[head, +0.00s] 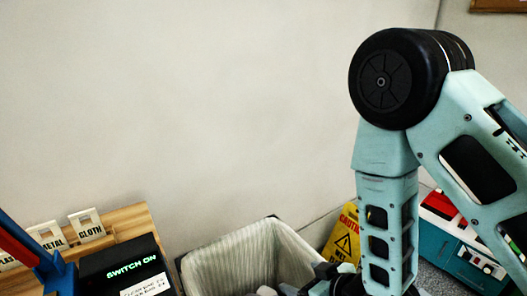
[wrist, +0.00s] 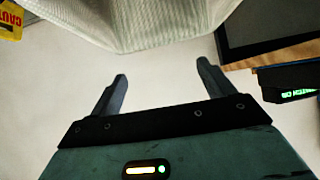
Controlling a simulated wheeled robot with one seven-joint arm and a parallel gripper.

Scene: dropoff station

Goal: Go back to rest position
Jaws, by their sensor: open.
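My gripper (wrist: 162,70) is open in the wrist view, with its two dark fingers spread wide and nothing between them. Pale floor or wall shows behind the fingers. In the head view, my teal arm comes in from the right, bends at a large black joint and reaches down beside the bin. Its dark lower end is cut off by the bottom edge, so the fingers cannot be made out there.
A lined bin (head: 225,255) stands at bottom centre, close to my arm; its liner (wrist: 130,25) fills the wrist view's top. A yellow caution sign (head: 343,238), black "SWITCH ON" box (head: 100,272), wooden label stand (head: 128,218) and teal unit (head: 450,250) surround it.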

